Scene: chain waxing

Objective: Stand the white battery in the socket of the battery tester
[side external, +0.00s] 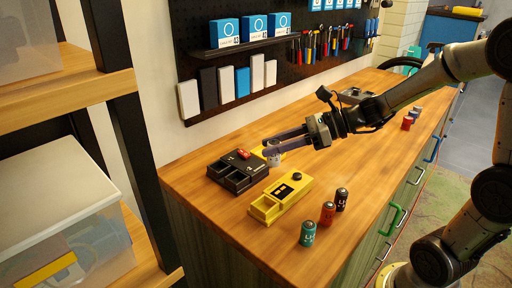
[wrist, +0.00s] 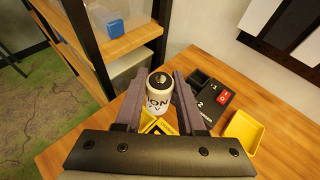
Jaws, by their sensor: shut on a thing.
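My gripper (side external: 287,143) is shut on the white battery (wrist: 158,96), which stands upright between the fingers in the wrist view. In the side view the white battery (side external: 274,158) is small and partly hidden by the fingers. The yellow battery tester (side external: 293,188) has a black knob, a dark panel and an open socket at its left end. It lies to the front right of the held battery in the side view. In the wrist view, yellow-and-black parts (wrist: 158,125) show below the battery, mostly hidden; its socket cannot be made out there.
A black two-slot box (side external: 238,171) with a red switch lies left of the tester. A yellow tray (wrist: 243,132) shows in the wrist view. Teal (side external: 308,233), red-brown (side external: 327,213) and black (side external: 341,199) batteries stand near the table's front edge.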

